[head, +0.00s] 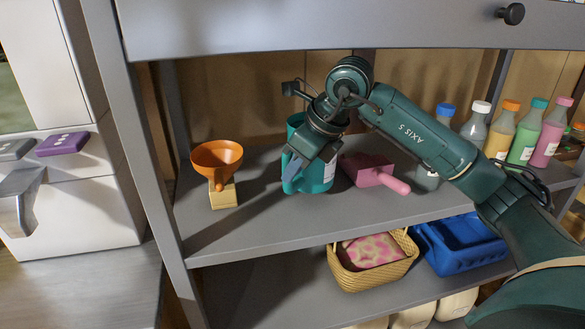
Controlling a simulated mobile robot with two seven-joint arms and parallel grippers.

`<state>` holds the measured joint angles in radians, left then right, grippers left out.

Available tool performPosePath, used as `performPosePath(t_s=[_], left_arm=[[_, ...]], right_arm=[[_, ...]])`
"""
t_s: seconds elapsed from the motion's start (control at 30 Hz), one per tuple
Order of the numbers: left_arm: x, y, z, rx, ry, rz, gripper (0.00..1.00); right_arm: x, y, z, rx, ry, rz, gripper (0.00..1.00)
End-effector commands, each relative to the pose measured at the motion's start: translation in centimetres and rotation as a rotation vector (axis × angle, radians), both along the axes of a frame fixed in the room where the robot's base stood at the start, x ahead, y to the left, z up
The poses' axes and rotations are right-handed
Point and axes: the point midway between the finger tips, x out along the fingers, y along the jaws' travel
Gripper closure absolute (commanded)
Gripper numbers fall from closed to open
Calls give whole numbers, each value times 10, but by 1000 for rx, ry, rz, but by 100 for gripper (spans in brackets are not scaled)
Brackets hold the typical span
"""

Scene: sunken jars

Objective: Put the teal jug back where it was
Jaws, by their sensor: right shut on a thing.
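The teal jug (318,177) stands upright on the grey middle shelf (250,218), between an orange funnel and a pink scoop. My right gripper (292,172) reaches in from the right and is shut on the jug at its left side, by the handle. The wrist hides much of the jug's top. A white label shows at the jug's right edge. The jug's base appears to be at the shelf surface; I cannot tell whether it bears on it. My left gripper is not in view.
The orange funnel (217,160) on a wooden block (223,194) is left of the jug. The pink scoop (368,170) lies close to its right. Several bottles (525,132) stand farther right. A basket (373,262) and blue crate (458,243) sit below. The shelf front is bare.

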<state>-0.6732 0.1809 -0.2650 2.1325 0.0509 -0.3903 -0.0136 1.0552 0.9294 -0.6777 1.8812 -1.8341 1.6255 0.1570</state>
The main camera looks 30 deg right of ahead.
Motion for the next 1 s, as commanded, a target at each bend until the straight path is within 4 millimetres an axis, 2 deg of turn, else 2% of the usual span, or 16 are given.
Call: performPosePath(t_s=[0.1,0.2,0.5,0.87,0.9,1.0], left_arm=[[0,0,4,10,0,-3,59],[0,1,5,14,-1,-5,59],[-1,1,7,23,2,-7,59],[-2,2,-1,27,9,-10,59],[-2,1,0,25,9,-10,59],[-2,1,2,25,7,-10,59]], right_arm=[[17,-4,2,1,0,0,100],[23,-5,1,0,-1,1,100],[23,-6,-33,0,0,1,100],[23,-6,-38,-1,-2,0,100],[23,-6,-38,0,0,1,81],[23,-6,-38,0,0,1,73]])
